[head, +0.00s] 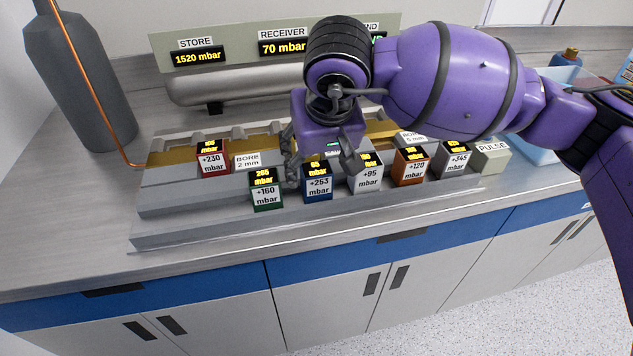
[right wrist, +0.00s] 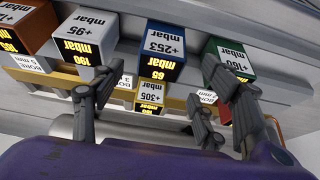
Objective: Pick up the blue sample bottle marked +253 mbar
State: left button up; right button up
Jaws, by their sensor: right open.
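The blue sample bottle (head: 317,187), a small block labelled +253 mbar with a yellow-lit display on top, stands in the front row of the grey rack. In the right wrist view the blue bottle (right wrist: 163,48) shows at the top, upside down. My right gripper (head: 321,168) is open above and just behind it, with fingers spread to either side. In the right wrist view the gripper (right wrist: 150,88) has nothing between its fingers. I cannot tell whether a finger touches a neighbouring block. My left gripper is not in view.
The green +160 block (head: 266,190) stands left of the blue one and the white +95 block (head: 365,175) right. The orange +120 (head: 410,167) and grey +345 (head: 453,161) blocks stand further right. A +305 block (right wrist: 150,98) sits behind. A grey cylinder (head: 78,80) stands at left.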

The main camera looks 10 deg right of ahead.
aim_at(317, 169)
jog(key=x, duration=0.4)
jog(key=shift+s+f, duration=0.1)
jog(key=shift+f, duration=0.3)
jog(key=shift+r, duration=0.1)
jog(key=c, duration=1.4)
jog(key=shift+o, duration=0.2)
